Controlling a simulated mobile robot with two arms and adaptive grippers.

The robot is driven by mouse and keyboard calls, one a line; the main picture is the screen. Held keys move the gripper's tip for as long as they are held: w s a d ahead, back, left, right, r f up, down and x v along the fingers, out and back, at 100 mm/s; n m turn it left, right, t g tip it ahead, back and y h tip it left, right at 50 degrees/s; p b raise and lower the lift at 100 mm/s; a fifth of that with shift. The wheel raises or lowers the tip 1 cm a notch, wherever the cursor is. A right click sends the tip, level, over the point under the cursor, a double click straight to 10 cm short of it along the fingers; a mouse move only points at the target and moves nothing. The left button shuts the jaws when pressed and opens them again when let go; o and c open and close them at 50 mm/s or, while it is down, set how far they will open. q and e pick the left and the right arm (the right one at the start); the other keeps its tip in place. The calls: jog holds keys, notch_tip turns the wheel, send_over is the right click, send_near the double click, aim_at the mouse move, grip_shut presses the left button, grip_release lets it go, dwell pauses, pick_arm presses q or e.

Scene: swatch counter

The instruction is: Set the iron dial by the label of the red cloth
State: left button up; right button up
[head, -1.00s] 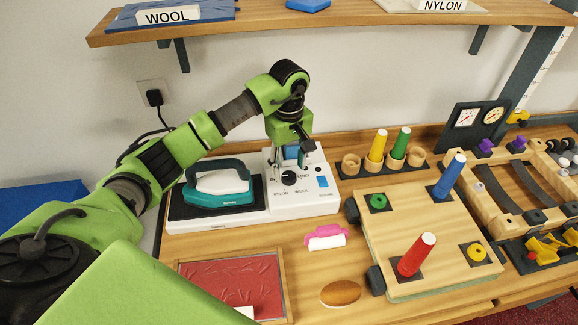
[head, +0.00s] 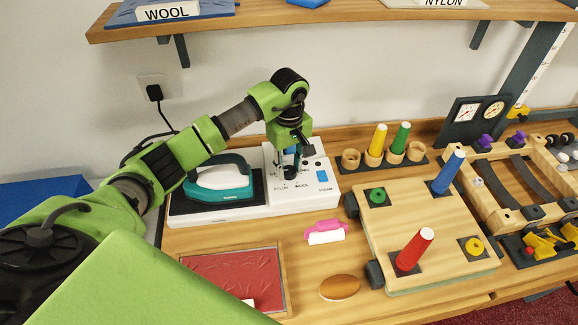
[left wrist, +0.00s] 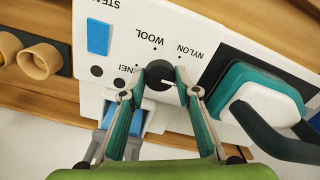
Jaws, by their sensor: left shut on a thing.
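The black dial (left wrist: 160,70) sits on the white iron station (head: 235,212), with WOOL, NYLON and a partly hidden third label around it. My left gripper (head: 290,172) reaches down over it, its fingers shut on the dial's two sides. The dial's white mark points to the lower right in the left wrist view, off the WOOL word. The teal iron (head: 222,184) rests on its dark pad. The red cloth (head: 228,268) lies in a wooden tray at front left. My right gripper is not seen.
A pink-and-white piece (head: 326,230) and a brown oval piece (head: 340,287) lie in front of the station. A pegged wooden board (head: 425,230) stands at right. The shelf (head: 300,20) above bears WOOL and NYLON signs.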

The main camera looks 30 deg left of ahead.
pick_arm(q)
jog(key=shift+f+n+b, duration=0.1)
jog(key=shift+n+b, duration=0.7)
jog(key=shift+n, duration=0.2)
jog(key=n+b, duration=0.1)
jog(key=n, duration=0.1)
jog(key=shift+n+b, duration=0.3)
jog(key=n+b, duration=0.1)
jog(key=n, duration=0.1)
jog(key=shift+n, duration=0.4)
jog(key=n+b, duration=0.2)
jog(key=n, duration=0.1)
jog(key=shift+n, duration=0.3)
jog(key=n+b, duration=0.1)
jog(key=n, duration=0.5)
jog(key=shift+b, duration=0.35)
jog(key=n, duration=0.4)
jog(key=shift+b, duration=0.4)
jog(key=shift+n, duration=1.3)
